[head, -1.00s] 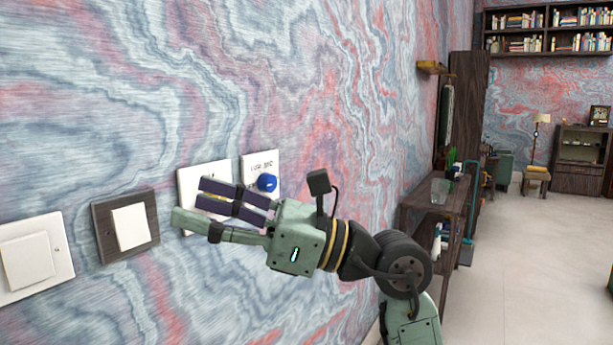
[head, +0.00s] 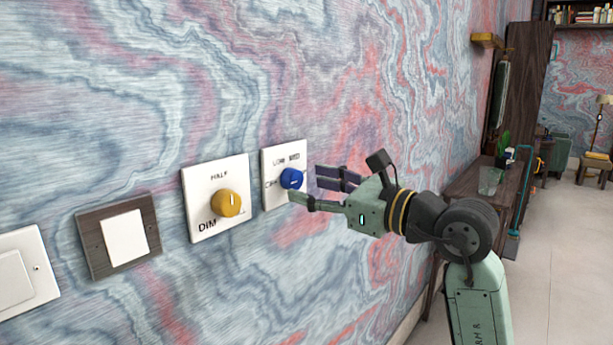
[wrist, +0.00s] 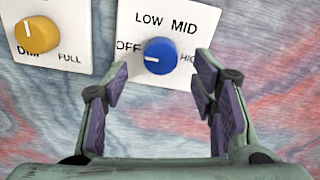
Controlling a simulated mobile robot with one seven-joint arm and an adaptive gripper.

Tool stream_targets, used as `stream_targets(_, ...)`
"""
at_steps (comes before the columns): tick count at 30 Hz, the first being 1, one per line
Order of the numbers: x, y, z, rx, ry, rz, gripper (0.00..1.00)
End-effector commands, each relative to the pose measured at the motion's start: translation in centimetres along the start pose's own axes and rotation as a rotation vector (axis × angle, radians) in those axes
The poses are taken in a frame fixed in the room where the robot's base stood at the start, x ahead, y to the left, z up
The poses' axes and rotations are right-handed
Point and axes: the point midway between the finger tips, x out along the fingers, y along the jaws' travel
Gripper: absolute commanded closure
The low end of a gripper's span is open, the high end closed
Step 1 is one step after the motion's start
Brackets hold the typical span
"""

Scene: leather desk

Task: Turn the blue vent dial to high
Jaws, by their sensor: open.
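The blue vent dial (head: 291,179) sits on a white plate (head: 270,200) on the wall. In the wrist view the dial (wrist: 160,56) has a white pointer mark on its left side, toward OFF. LOW and MID are printed above it, and the right-hand HIGH label is partly hidden by a finger. My gripper (head: 305,184) is open and empty, just right of the dial in the head view. In the wrist view my gripper's fingers (wrist: 160,82) are spread to the left and right below the dial. I cannot tell whether either finger touches it.
A yellow dimmer dial (head: 228,203) on its own white plate is left of the blue dial. A dark-framed switch (head: 124,234) and a white switch (head: 18,272) are further left. A wooden table (head: 470,182) stands to the right along the wall.

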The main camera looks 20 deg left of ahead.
Motion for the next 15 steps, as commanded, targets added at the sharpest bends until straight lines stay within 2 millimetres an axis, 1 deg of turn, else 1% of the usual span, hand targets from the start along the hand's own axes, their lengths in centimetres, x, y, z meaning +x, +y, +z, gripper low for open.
stream_targets(1, 0.7, 0.0, 0.2, 0.002, -0.001, 0.003, 0.47)
stream_targets(6, 2.0, 0.0, 0.1, 0.001, -0.001, 0.001, 0.47)
stream_targets(15, 2.3, 0.0, 0.0, 0.0, -0.001, 0.0, 0.47)
